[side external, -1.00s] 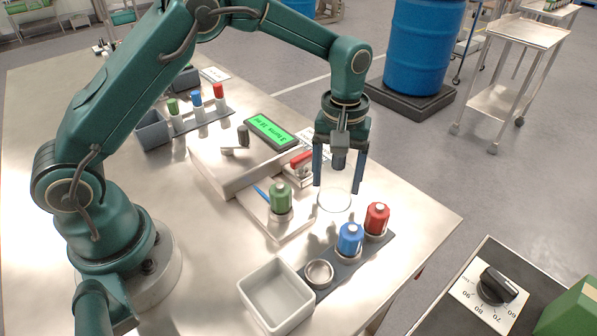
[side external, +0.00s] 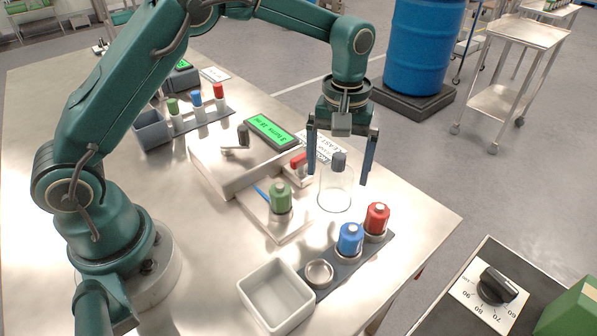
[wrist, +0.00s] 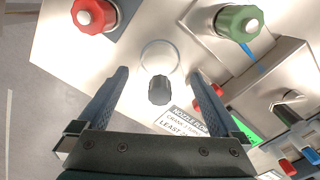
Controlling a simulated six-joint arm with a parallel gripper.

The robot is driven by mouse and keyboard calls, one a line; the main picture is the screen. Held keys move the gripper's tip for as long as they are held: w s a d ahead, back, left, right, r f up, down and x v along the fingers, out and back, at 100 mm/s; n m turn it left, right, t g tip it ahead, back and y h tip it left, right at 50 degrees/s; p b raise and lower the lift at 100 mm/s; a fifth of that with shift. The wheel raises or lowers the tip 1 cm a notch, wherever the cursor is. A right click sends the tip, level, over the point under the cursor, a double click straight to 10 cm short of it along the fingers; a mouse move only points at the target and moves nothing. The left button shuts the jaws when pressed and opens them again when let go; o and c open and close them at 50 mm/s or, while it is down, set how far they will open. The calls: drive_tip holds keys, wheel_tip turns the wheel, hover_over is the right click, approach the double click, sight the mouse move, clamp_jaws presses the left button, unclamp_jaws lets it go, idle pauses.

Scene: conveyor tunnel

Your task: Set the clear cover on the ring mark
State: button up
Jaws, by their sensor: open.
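The clear cover (side external: 336,187) stands upright on the metal table, with a dark knob (side external: 339,160) on top. In the wrist view its knob (wrist: 160,90) shows between my fingers, with a thin round outline (wrist: 160,57) beyond it. I cannot tell the cover's base rim from the ring mark, so how well they line up is unclear. My gripper (side external: 339,178) is open above and around the knob, one finger on each side, with gaps visible. It also shows open and empty in the wrist view (wrist: 158,80).
A grey bin (side external: 262,307) is nearer the front. A printed sign (wrist: 180,122) lies close behind the cover.

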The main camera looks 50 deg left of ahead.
sight(323, 175)
wheel_tip(323, 175, up, 9)
drive_tip(key=shift+r, duration=0.2)
drive_tip(key=s+a+r+m+t, duration=0.3)
drive_tip(key=s+r, duration=0.3)
drive_tip(key=s, duration=0.2)
drive_tip(key=s+a+f+m+t, duration=0.2)
drive_tip(key=s+f, duration=0.3)
drive_tip(key=s, duration=0.6)
drive_tip(key=shift+m+t, duration=0.3)
drive_tip(key=shift+m, duration=0.6)
